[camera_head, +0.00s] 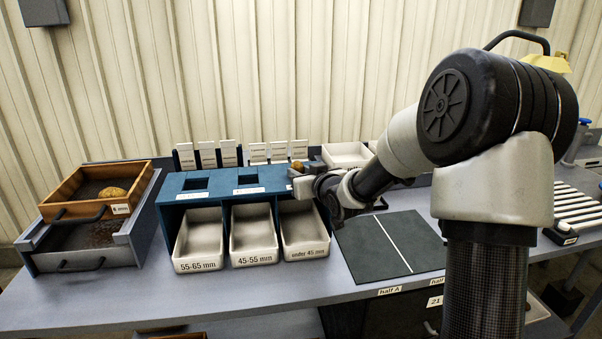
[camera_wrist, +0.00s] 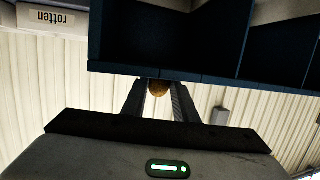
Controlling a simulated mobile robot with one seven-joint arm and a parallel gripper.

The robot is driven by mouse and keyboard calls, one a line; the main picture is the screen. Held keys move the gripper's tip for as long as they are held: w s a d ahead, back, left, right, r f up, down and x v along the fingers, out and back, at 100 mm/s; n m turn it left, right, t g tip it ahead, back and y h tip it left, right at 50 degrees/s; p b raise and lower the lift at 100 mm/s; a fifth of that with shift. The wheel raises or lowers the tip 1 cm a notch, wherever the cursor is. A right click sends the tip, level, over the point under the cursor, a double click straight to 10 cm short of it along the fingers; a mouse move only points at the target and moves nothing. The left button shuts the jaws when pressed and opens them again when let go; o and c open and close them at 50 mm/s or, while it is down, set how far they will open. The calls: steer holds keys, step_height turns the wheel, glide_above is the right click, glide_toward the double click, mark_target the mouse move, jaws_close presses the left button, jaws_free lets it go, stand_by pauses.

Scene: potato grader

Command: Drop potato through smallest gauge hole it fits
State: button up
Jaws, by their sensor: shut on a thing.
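My gripper (camera_head: 299,178) is shut on a small brown potato (camera_head: 298,165) at the right end of the blue gauge box (camera_head: 222,207). In the wrist view the potato (camera_wrist: 159,86) shows between the two fingers (camera_wrist: 158,100), close to the blue box's edge (camera_wrist: 180,74). My gripper and arm cover the right part of the top, so no hole shows there. Below stand the bins marked 55-65 mm (camera_head: 197,264), 45-55 mm (camera_head: 254,257) and under 45 mm (camera_head: 306,252).
A wooden tray (camera_head: 128,174) at the left holds another potato (camera_head: 112,193). Several white label cards (camera_head: 208,153) stand behind the box. A dark two-part mat (camera_head: 375,245) lies right of the bins, with clear table in front. A roller rack (camera_head: 575,205) stands far right.

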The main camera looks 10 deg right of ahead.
steer(key=shift+f, duration=0.15)
steer(key=o, duration=1.2)
steer(key=shift+s+f, duration=0.1)
steer(key=shift+f, duration=0.1)
steer(key=shift+c, duration=0.9)
steer(key=shift+o, duration=0.9)
steer(key=shift+s+d+r+p, duration=0.1)
steer(key=shift+s+r+p, duration=0.35)
steer(key=shift+r, duration=0.05)
steer(key=o, duration=0.8)
steer(key=shift+s+d+r+p, duration=0.15)
steer(key=shift+s+r+p, duration=0.3)
steer(key=shift+s+r, duration=0.4)
steer(key=shift+s+d+r+p, duration=0.25)
steer(key=shift+s+r+p, duration=0.45)
steer(key=shift+s+r, duration=0.25)
steer(key=shift+s, duration=0.1)
